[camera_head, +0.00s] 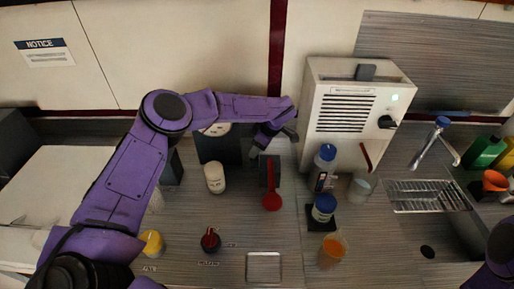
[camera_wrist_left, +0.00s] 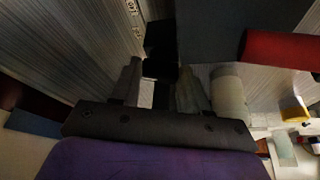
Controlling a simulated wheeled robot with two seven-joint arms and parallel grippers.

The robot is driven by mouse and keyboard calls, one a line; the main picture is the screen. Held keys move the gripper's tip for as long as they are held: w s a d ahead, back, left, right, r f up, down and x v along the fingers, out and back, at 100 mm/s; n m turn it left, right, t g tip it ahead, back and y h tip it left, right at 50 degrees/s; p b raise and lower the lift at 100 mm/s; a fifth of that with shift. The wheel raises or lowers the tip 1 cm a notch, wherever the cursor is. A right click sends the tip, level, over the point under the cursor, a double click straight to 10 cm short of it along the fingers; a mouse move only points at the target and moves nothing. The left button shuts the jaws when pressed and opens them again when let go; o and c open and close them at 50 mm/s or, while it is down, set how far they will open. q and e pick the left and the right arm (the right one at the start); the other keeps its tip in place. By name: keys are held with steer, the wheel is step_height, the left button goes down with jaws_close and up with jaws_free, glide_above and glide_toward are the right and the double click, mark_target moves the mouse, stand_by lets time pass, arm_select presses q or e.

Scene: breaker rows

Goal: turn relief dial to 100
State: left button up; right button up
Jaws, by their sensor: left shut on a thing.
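My left gripper (camera_head: 268,139) is at the wall behind the counter, left of the white machine. In the left wrist view its two fingers (camera_wrist_left: 160,88) are shut on a small black block-like knob (camera_wrist_left: 161,52), which I take to be the relief dial. Wall markings (camera_wrist_left: 131,8) beside it are partly legible, perhaps a 100. The fingers hide much of the knob, and I cannot read its setting. In the head view the gripper covers the dial. Only a purple part of my right arm shows at the lower right; its gripper is out of view.
A red-handled lever (camera_head: 271,198) stands just below the left gripper. A white bottle (camera_head: 214,178) is left of it, by a dark gauge box (camera_head: 216,150). The white machine (camera_head: 340,115), bottles and cups stand to the right, with a sink beyond. Red (camera_head: 210,240) and yellow (camera_head: 152,243) knobs are in front.

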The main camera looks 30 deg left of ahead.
arm_select(q)
steer(key=o, duration=0.8)
steer(key=shift+r, duration=0.2)
step_height(320, 180, up, 3)
steer(key=shift+s+d+r+b, duration=0.1)
steer(key=shift+s+d+b, duration=0.05)
steer(key=shift+b, duration=0.6)
steer(key=s+d+r+b, duration=0.1)
steer(key=s+d+r, duration=0.1)
steer(key=s+r, duration=0.1)
steer(key=s+d+r+b, duration=0.1)
steer(key=s+r+b, duration=0.1)
steer(key=s, duration=0.3)
steer(key=s+d+r+b, duration=0.1)
steer(key=s+d+r, duration=0.1)
steer(key=s+r, duration=0.2)
steer(key=shift+s+d+r+b, duration=0.15)
steer(key=shift+s+d+b, duration=0.05)
steer(key=shift+d+b, duration=0.15)
